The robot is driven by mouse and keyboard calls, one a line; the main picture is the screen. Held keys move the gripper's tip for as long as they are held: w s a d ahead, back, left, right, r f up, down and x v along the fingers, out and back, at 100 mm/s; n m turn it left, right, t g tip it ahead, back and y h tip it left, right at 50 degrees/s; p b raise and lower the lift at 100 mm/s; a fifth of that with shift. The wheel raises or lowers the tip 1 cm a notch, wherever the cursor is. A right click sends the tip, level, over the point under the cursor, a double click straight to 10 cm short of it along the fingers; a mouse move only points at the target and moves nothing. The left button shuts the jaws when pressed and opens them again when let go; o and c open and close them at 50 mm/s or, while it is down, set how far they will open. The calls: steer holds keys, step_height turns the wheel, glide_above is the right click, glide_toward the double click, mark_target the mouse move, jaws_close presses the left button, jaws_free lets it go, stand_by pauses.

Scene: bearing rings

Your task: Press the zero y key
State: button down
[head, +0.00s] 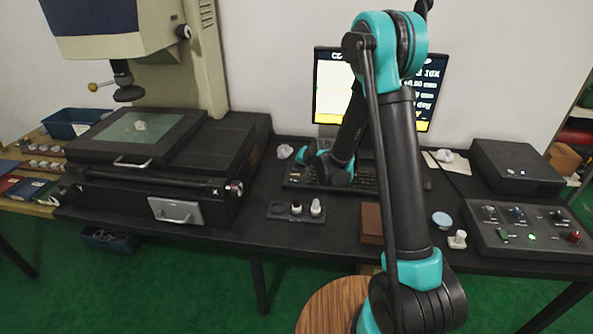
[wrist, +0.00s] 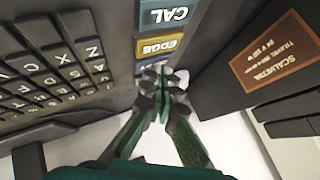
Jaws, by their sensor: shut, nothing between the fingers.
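My gripper (wrist: 163,76) is shut and empty in the wrist view. Its fingertips are over the column of large labelled keys, just past the yellow EDGE key (wrist: 160,46). The blue CAL key (wrist: 165,13) lies above that in the picture. A pale blue-grey key (wrist: 150,64) is partly hidden behind the fingertips, and I cannot read its label. I cannot make out a key marked zero Y. Whether the tips touch a key is unclear. In the head view, my arm covers much of the black keyboard (head: 298,179) and hides the fingertips.
Letter keys (wrist: 50,75) fill the left of the wrist view. A dark block with a brown label (wrist: 275,52) stands close on the right. In the head view, the monitor (head: 330,90) is behind my arm, and a control box (head: 525,240) is at right.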

steer(key=shift+r, duration=0.75)
steer(key=shift+r, duration=2.5)
